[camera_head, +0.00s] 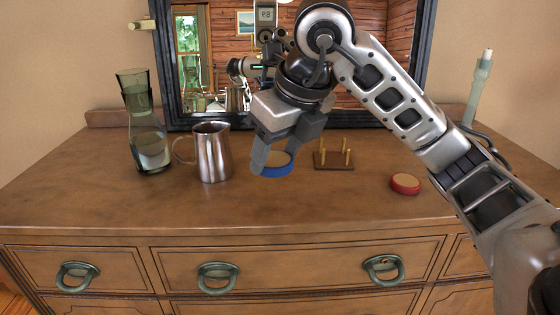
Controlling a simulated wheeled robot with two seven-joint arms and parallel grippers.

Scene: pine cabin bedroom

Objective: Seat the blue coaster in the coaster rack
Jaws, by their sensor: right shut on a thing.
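The blue coaster (278,169) is a round disc with a tan top and a blue rim. The coaster rack (334,165) is a small dark wooden base with several upright light pegs. It stands to the right of the coaster, apart from it, and no coaster shows in it. My left gripper is not in view.
A red coaster (405,183) lies on the dresser top (330,205) right of the rack. A metal mug (212,155) and a glass carafe (149,140) stand at left. A mirror (163,60) rises behind. A pale green candlestick (478,90) stands back right. The front strip is clear.

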